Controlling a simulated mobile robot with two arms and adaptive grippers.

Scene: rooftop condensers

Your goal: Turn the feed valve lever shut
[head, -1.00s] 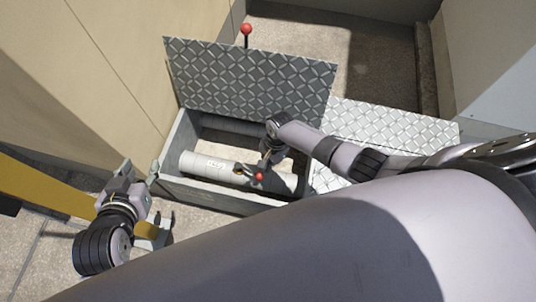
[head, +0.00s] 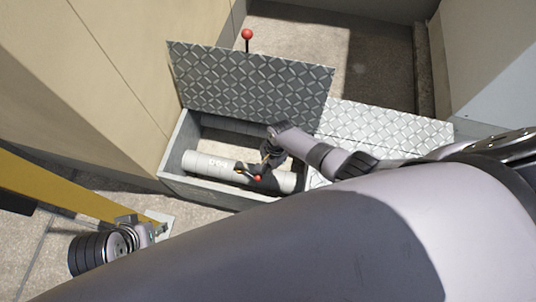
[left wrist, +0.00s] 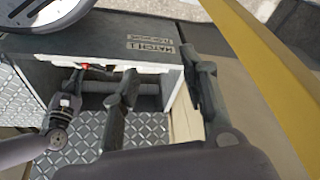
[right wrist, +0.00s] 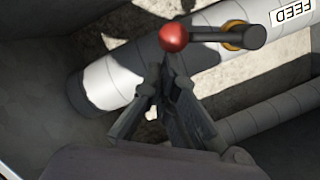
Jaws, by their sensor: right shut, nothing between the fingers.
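The feed valve lever, a dark bar with a red knob (right wrist: 173,37), turns on a brass collar (right wrist: 233,36) on a pale pipe (right wrist: 112,80) labelled FEED. The lever lies roughly along the pipe, at a slight angle to it. In the head view the knob (head: 258,178) shows inside the open floor box. My right gripper (right wrist: 162,82) is shut and empty, just beside the knob; I cannot tell whether it touches. My left gripper (left wrist: 160,75) is open and empty, outside the box near its labelled wall.
The open tread-plate lid (head: 250,85) stands behind the box (head: 215,198), with another red-knobbed rod (head: 247,35) beyond it. A second plate (head: 385,128) lies at right. A yellow rail (head: 60,188) crosses at left. A tan cabinet (head: 100,70) flanks the box. A second pipe (right wrist: 275,112) runs below.

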